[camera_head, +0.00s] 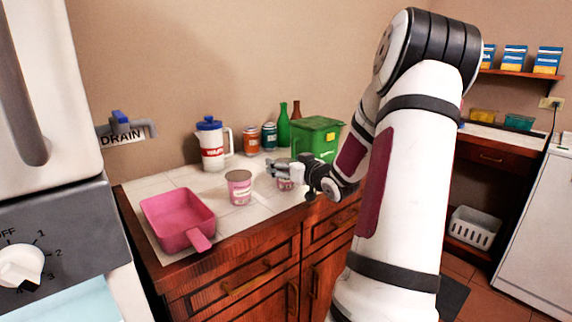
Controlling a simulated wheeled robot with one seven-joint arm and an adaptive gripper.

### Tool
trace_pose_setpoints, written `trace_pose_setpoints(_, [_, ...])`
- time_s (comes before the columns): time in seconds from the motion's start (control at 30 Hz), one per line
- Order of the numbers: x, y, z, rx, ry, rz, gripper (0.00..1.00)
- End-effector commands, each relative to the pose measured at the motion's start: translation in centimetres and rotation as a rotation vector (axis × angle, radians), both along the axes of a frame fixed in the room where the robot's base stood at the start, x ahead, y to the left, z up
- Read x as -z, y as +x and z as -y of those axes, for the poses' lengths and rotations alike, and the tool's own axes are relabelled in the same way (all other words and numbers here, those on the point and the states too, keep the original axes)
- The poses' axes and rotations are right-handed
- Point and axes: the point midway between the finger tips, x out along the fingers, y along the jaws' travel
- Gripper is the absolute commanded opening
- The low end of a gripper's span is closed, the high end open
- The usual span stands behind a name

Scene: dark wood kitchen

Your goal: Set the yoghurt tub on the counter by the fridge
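A pink and white tub (239,187) stands upright on the tiled counter (178,180), right of the pink pan. A second, similar tub (285,184) is at my gripper, partly hidden by it. Which of the two is the yoghurt tub I cannot read. My gripper (278,167) is low over the counter, its fingers pointing left across the top of the second tub. Whether the fingers hold that tub or are only in front of it I cannot tell. No appliance is clearly recognisable as the fridge.
A pink pan (177,214) lies at the counter's front left. A blue-lidded jug (212,146), cans (251,140), bottles (283,124) and a green bin (316,137) line the back. A white and grey appliance with a dial (22,266) is close at left.

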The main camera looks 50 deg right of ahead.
Motion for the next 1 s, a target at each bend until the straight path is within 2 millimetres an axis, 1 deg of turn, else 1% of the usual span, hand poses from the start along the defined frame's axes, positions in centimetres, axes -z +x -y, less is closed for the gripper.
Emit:
trace_pose_setpoints(0.07, [-0.3, -0.4, -0.1, 0.001, -0.001, 0.0, 0.79])
trace_pose_setpoints(0.17, [-0.5, -1.6, -0.5, 0.003, -0.002, -0.002, 0.79])
trace_pose_setpoints(0.5, [-1.6, -7.9, -3.1, 0.003, 0.0, -0.001, 0.79])
trace_pose_setpoints(0.6, [-1.8, -9.3, -3.7, 0.002, -0.001, -0.001, 0.79])
trace_pose_setpoints(0.7, [-1.9, -10.3, -4.1, 0.002, 0.0, 0.0, 0.79])
trace_pose_setpoints(0.8, [-2.0, -10.8, -4.3, 0.001, -0.001, 0.0, 0.79])
trace_pose_setpoints(1.0, [-2.0, -10.9, -4.6, -0.001, -0.002, -0.007, 0.79])
